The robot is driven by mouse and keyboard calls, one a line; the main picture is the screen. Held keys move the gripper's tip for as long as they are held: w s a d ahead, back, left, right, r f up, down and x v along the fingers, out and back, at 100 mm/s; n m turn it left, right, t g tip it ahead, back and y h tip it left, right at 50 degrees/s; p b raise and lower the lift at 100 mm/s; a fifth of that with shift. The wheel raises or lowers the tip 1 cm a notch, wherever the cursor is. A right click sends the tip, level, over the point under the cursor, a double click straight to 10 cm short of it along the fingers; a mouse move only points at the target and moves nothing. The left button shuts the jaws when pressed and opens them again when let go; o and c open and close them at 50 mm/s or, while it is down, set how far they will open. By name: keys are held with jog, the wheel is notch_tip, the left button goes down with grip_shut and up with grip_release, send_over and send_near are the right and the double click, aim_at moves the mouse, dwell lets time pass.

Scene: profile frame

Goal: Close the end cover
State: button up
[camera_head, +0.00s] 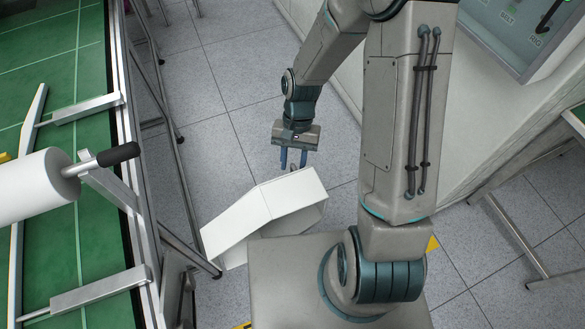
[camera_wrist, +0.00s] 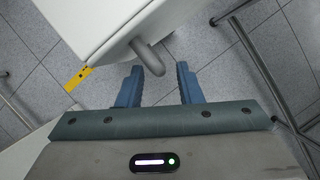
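A white box-like piece with a sloped top (camera_head: 265,205) shows in front of my base in the head view. I cannot tell for sure that it is the end cover. In the wrist view a white body (camera_wrist: 95,25) fills the upper left, with a rounded grey handle (camera_wrist: 148,56) sticking out of it. My gripper (camera_head: 293,161) is at the far edge of the white piece, fingers pointing down. In the wrist view my gripper (camera_wrist: 159,76) is open, its blue fingers apart. The handle's end shows near the gap between them; contact cannot be told.
At left a green-topped table (camera_head: 75,60) with a metal frame carries a white roll (camera_head: 38,185) with a black grip (camera_head: 118,154). A pale wall and a control panel (camera_head: 515,25) stand at upper right. Tiled floor (camera_head: 235,60) is open beyond my gripper.

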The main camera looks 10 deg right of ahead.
jog(key=shift+x, duration=1.6)
grip_shut()
